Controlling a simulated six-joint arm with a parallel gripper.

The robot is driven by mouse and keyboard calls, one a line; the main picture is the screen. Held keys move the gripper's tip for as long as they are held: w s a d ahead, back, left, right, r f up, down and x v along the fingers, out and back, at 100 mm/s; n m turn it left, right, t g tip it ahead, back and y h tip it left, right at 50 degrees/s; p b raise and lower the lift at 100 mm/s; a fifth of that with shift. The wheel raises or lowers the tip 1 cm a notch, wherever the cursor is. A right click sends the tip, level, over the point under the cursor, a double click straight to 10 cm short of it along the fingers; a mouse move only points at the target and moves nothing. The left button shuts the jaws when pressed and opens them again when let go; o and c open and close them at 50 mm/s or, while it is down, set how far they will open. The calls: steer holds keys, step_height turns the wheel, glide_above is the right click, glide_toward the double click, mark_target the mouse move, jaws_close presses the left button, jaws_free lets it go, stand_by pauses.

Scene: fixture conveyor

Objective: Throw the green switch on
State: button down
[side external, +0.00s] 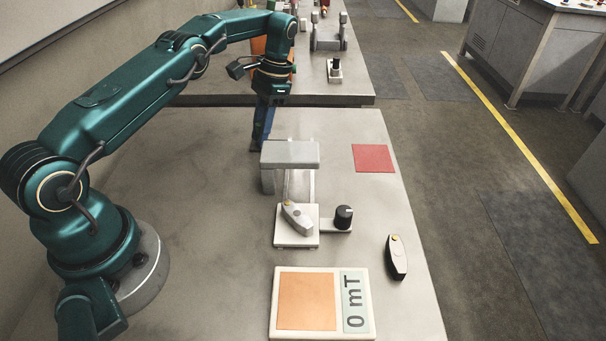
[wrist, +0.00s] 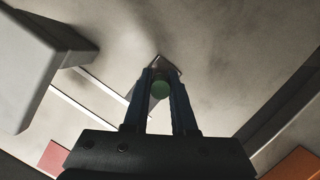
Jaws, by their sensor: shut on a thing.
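My gripper (wrist: 160,88) has its two dark blue fingers closed around a small round green knob (wrist: 160,90), which I take to be the green switch, in the wrist view. A small grey plate (wrist: 166,65) shows just beyond the knob. In the side view my gripper (side external: 256,148) points down at the table, just left of the grey bridge-like block. The green knob is hidden there, so I cannot tell the switch's position.
A grey block (side external: 290,152) stands close to my fingers; it also shows in the wrist view (wrist: 35,65). Nearer the camera are a lever on a white base (side external: 296,220), a black knob (side external: 343,216), a "0 mT" meter (side external: 355,302) and a black handheld (side external: 396,258). A red square (side external: 373,158) lies right.

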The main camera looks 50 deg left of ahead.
steer(key=shift+w, duration=0.1)
stand_by(0.3)
steer(key=c, duration=0.7)
jaws_free()
steer(key=shift+c, duration=0.2)
steer(key=shift+s+a+t+h, duration=0.15)
steer(key=shift+s+t+h, duration=0.1)
steer(key=shift+t+h, duration=0.2)
